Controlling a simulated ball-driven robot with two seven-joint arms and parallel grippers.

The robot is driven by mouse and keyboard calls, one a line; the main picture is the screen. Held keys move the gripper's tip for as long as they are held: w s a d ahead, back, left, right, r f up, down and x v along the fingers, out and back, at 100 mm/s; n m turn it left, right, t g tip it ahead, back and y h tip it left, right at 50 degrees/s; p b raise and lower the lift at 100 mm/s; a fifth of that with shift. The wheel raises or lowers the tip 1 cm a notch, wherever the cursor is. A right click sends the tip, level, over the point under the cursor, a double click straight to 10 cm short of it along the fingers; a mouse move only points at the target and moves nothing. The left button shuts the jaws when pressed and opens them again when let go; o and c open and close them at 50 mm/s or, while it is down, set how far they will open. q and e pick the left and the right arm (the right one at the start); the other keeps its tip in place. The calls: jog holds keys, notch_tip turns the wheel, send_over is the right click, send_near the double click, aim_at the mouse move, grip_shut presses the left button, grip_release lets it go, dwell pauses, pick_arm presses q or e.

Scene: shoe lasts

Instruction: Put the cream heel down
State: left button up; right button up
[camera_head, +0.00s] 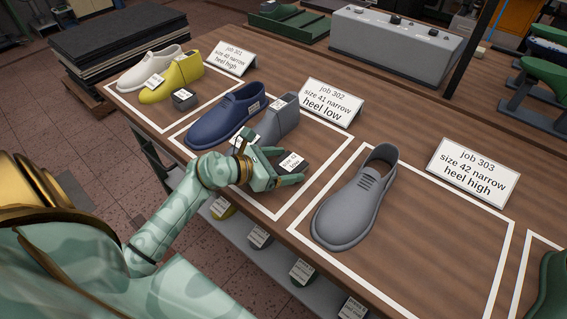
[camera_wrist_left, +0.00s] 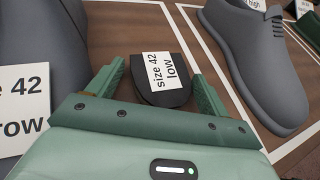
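I make out no cream heel. The heel block also shows in the left wrist view (camera_wrist_left: 162,92). My left gripper (camera_head: 280,166) is open around it, one finger on each side. In the left wrist view (camera_wrist_left: 160,78) narrow gaps show between the fingers and the heel block. It appears to rest on the table (camera_head: 420,175). My right gripper is not in view.
A blue shoe (camera_head: 226,115) and a grey last (camera_head: 279,121) stand just behind my left gripper. A grey shoe (camera_head: 357,203) stands to the right, before the job 303 card (camera_head: 473,172). Several labelled heels sit on a lower shelf (camera_head: 277,262).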

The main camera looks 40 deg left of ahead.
pick_arm(q)
jog(key=shift+s+r, duration=0.1)
jog(key=shift+r, duration=0.15)
jog(key=p+v, duration=0.1)
jog(key=v, duration=1)
jog(key=shift+p, duration=0.4)
jog(key=shift+s+a+r, duration=0.15)
jog(key=shift+s+a, duration=0.05)
jog(key=shift+s, duration=0.15)
